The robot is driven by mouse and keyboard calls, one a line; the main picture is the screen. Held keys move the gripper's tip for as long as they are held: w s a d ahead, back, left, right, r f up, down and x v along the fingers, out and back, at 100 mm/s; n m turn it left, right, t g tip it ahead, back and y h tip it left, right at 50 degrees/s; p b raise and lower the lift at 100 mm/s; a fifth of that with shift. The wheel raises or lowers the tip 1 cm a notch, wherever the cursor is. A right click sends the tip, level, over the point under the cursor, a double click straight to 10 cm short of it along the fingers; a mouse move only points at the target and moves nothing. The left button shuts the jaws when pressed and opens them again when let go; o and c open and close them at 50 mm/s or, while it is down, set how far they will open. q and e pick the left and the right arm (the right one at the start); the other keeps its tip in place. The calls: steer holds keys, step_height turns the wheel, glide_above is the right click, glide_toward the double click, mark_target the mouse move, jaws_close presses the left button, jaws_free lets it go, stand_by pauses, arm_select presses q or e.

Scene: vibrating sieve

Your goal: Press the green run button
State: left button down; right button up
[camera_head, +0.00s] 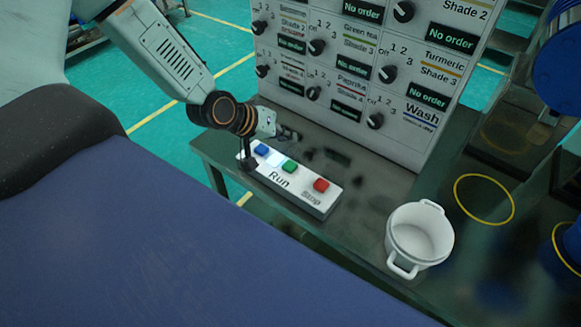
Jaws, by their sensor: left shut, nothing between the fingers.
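The green run button (290,166) sits on a white button box (325,205) on the dark table, above the word "Run". A blue button (262,149) is to its left and a red button (321,185) above the word "Stop" is to its right. My left gripper (249,164) is shut and empty. Its dark fingers point down at the left end of the box, in front of the blue button and left of the green one. I cannot tell whether the fingertips touch the box. My right gripper is not in view.
A panel (360,75) with several black knobs and order labels stands behind the box. A white two-handled pot (420,235) stands to the right, near a yellow ring (484,199) on the table. A blue drum (560,70) is at the far right.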

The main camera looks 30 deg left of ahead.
arm_select(q)
steer(key=b, duration=0.5)
glide_above(287, 166)
step_height(287, 166, down, 6)
steer(key=shift+d+r, duration=0.1)
steer(key=shift+a+f+b, duration=0.3)
steer(key=shift+f+b, duration=0.2)
steer(key=shift+f, duration=0.15)
steer(key=shift+d+r, duration=0.2)
steer(key=shift+d, duration=0.1)
steer(key=shift+a+f, duration=0.1)
steer(key=shift+a, duration=0.1)
steer(key=shift+d, duration=0.15)
steer(key=shift+f+b, duration=0.35)
steer(key=shift+f, duration=0.05)
